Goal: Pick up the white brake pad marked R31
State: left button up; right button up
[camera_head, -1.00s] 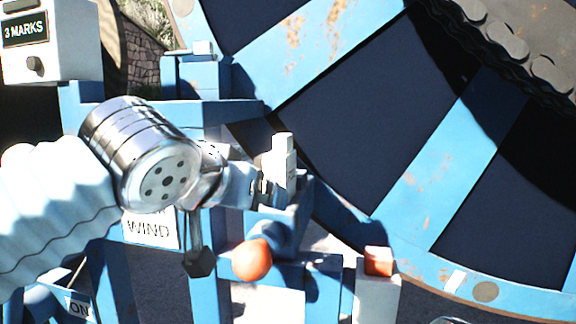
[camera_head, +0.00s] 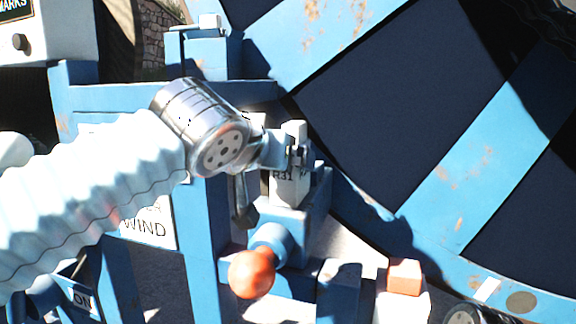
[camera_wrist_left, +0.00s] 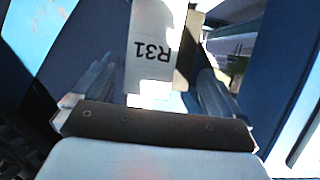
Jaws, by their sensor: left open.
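The white brake pad marked R31 (camera_head: 284,188) stands upright in a blue holder (camera_head: 287,228) in the head view. My left gripper (camera_head: 294,155) is at the upper part of the pad, above its mark, and hides some of it. In the left wrist view the pad (camera_wrist_left: 152,48) shows its R31 mark upside down. It lies between the two spread fingers of my left gripper (camera_wrist_left: 155,85), with gaps on both sides. The left gripper is open.
An orange ball knob (camera_head: 252,273) sits in front of the holder. A large blue reel (camera_head: 440,190) fills the right side. A white block with an orange top (camera_head: 404,277) stands at lower right. A WIND sign (camera_head: 148,228) is behind my left arm.

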pick_arm(q)
jog(key=x, duration=0.4)
jog(key=shift+w+d+f+p, duration=0.1)
jog(key=shift+w+f+p, duration=0.1)
jog(key=shift+f+p, duration=0.15)
jog(key=shift+c, duration=0.5)
jog(key=c, duration=1.4)
jog(key=shift+c, duration=0.9)
jog(key=shift+r, duration=0.15)
